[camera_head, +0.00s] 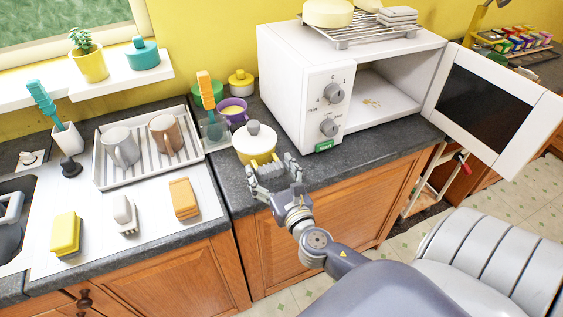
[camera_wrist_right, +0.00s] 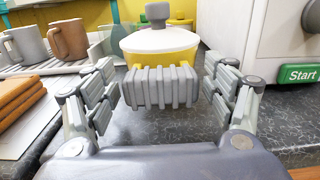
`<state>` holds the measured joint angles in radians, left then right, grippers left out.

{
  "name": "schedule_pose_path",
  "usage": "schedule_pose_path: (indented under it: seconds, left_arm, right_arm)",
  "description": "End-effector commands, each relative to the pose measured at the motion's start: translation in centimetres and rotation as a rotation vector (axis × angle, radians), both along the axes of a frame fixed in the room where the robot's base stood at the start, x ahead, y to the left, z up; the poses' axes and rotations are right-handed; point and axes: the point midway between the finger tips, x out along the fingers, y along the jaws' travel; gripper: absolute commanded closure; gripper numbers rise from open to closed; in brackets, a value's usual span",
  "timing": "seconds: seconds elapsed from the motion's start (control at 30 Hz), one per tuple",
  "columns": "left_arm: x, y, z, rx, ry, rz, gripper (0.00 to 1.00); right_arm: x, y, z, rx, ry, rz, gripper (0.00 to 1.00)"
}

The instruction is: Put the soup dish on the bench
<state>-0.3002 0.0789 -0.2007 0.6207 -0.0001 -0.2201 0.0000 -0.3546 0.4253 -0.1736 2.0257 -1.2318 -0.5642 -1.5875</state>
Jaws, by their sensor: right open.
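The soup dish, as I take it, is a yellow pot with a white lid and grey knob (camera_head: 255,143). It stands upright on the dark stone bench top (camera_head: 232,186), just left of the microwave. It also shows in the right wrist view (camera_wrist_right: 160,42). My right gripper (camera_head: 275,172) is at its near side, open. In the wrist view a grey ribbed grip, apparently the dish's handle (camera_wrist_right: 160,88), lies between the spread fingers (camera_wrist_right: 165,92); I see no clear contact. My left gripper is not in view.
The white microwave (camera_head: 292,92) stands open, its door (camera_head: 494,105) swung right. A drying rack (camera_head: 107,184) with two mugs is on the left. Bare counter lies in front.

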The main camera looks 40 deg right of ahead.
Motion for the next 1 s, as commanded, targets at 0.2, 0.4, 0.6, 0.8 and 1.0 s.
schedule_pose_path:
  seconds: [0.2, 0.4, 0.6, 0.8, 1.0]
  left_arm:
    - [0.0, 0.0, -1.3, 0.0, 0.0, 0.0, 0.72]
    - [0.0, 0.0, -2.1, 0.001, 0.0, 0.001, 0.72]
    - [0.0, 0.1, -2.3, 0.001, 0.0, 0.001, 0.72]
    - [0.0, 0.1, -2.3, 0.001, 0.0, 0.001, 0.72]
    - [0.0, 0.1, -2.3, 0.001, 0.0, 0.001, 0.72]
  right_arm:
    - [-4.1, 1.0, -0.4, 0.002, 0.003, 0.0, 0.22]
    - [-6.8, 1.6, -0.3, 0.002, 0.003, -0.001, 0.22]
    - [-8.0, 1.9, -0.1, 0.001, 0.0, -0.001, 0.22]
    - [-8.1, 1.9, 0.0, 0.001, -0.001, -0.001, 0.22]
    - [-8.1, 1.9, 0.0, 0.001, 0.0, -0.001, 0.22]
